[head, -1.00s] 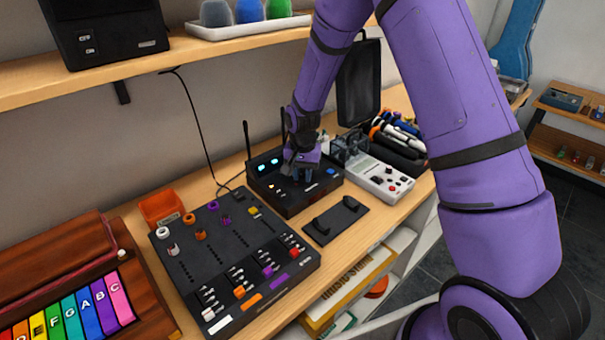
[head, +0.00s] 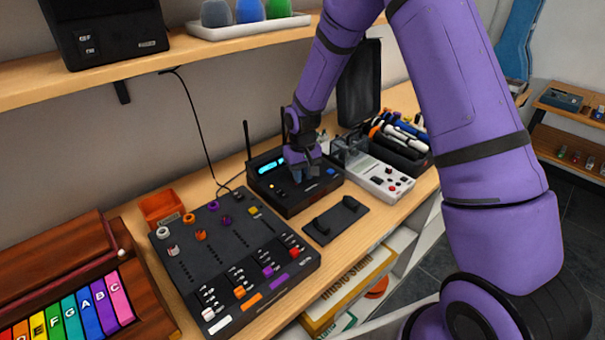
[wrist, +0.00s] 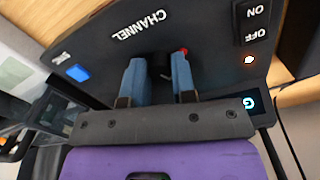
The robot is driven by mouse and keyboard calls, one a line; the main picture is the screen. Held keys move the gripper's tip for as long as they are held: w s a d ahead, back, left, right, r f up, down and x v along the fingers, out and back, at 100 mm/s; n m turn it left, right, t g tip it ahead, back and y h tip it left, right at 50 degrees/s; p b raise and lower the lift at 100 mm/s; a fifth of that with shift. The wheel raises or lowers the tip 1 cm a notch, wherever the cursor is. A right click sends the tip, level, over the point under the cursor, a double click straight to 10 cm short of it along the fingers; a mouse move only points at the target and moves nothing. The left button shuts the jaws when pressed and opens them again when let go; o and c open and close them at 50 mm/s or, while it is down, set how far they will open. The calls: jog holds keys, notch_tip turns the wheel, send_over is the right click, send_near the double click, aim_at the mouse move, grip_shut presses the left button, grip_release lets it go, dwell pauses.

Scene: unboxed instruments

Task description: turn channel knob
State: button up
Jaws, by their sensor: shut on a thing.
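The black receiver box (head: 277,200) with two antennas stands on the wooden counter, its blue display lit. It also shows in the wrist view (wrist: 110,32), with the word CHANNEL and an ON/OFF switch on its panel. My gripper (head: 300,178) is down at the box's panel. In the wrist view its two blue fingers (wrist: 158,68) straddle a dark channel knob (wrist: 160,62) just below the CHANNEL label and are shut on it. The fingers and gripper body hide most of the knob.
A black mixer (head: 235,262) with coloured knobs is left of the box, and a black foot-pedal plate (head: 336,220) lies in front. A white handheld device (head: 380,180) and a bin of markers (head: 405,145) stand right. A shelf (head: 150,70) overhangs behind.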

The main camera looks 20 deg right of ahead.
dwell(0.4)
jog(key=o, duration=0.9)
jog(key=shift+r, duration=0.1)
notch_tip(320, 180, up, 11)
jog(key=shift+f, duration=0.15)
